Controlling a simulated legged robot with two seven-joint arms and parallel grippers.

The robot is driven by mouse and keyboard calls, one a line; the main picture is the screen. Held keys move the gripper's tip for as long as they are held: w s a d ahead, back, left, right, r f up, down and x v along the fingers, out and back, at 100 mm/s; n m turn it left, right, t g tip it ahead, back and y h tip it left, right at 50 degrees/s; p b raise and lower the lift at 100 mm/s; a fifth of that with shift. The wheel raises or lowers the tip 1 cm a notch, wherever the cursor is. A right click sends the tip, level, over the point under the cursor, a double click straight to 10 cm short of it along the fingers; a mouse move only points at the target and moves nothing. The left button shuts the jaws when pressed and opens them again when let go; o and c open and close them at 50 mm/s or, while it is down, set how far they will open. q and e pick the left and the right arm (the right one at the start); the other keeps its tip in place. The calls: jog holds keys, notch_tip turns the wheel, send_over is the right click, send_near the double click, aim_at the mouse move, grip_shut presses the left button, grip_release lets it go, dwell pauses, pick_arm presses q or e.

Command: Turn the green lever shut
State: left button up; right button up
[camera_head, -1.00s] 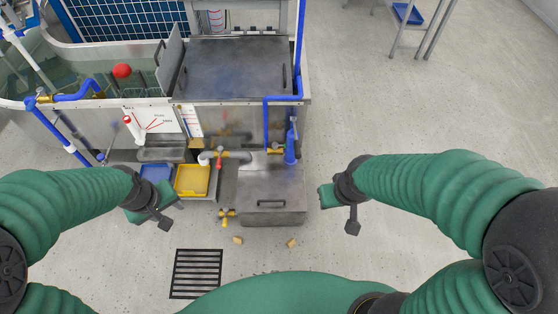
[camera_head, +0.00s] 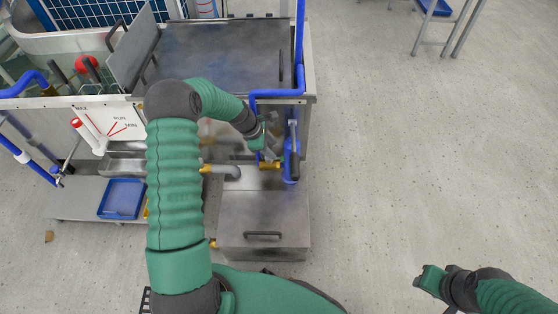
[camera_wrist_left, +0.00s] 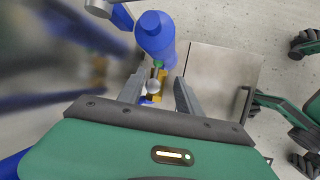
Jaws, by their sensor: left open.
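My left gripper (camera_head: 268,146) is at the brass valve (camera_head: 270,166) on the blue pipe, beside the metal tank. In the left wrist view the two fingers of this gripper (camera_wrist_left: 160,88) are apart, with the brass valve (camera_wrist_left: 161,75) between and beyond them. A small green piece (camera_wrist_left: 158,64), likely part of the green lever, shows just below the blue cylinder (camera_wrist_left: 156,35). Most of the lever is hidden, and I cannot tell its angle or whether a finger touches it. My right gripper (camera_head: 434,280) is away over the floor at lower right; its jaws are unclear.
The vertical blue pipe (camera_head: 291,150) stands right beside the left gripper. A metal box with a handle (camera_head: 262,222) sits below. A blue tray (camera_head: 122,198) lies on the shelf at left. The floor (camera_head: 410,150) to the right is clear.

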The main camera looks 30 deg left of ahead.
aim_at(279, 158)
pick_arm(q)
jog(key=x, duration=0.2)
jog(key=b+x, duration=0.1)
jog(key=x, duration=0.2)
jog(key=shift+s+a+f+b, duration=0.1)
jog(key=shift+a+f+b, duration=0.25)
jog(key=shift+f+b, duration=0.1)
jog(key=f, duration=0.2)
jog(key=w+a+f+b, duration=0.1)
jog(key=shift+f, duration=0.2)
jog(key=shift+w+d+r, duration=0.1)
jog(key=shift+d+r, duration=0.35)
jog(key=shift+d, duration=0.25)
jog(key=shift+c, duration=1)
jog(key=shift+a+f, duration=0.25)
jog(key=shift+a, duration=0.2)
grip_shut()
jog(key=shift+d, duration=0.1)
pick_arm(e)
jog(key=f, duration=0.2)
jog(key=a+f, duration=0.1)
jog(key=shift+a+f, duration=0.1)
jog(key=shift+f, duration=0.25)
pick_arm(q)
jog(key=shift+r, duration=0.1)
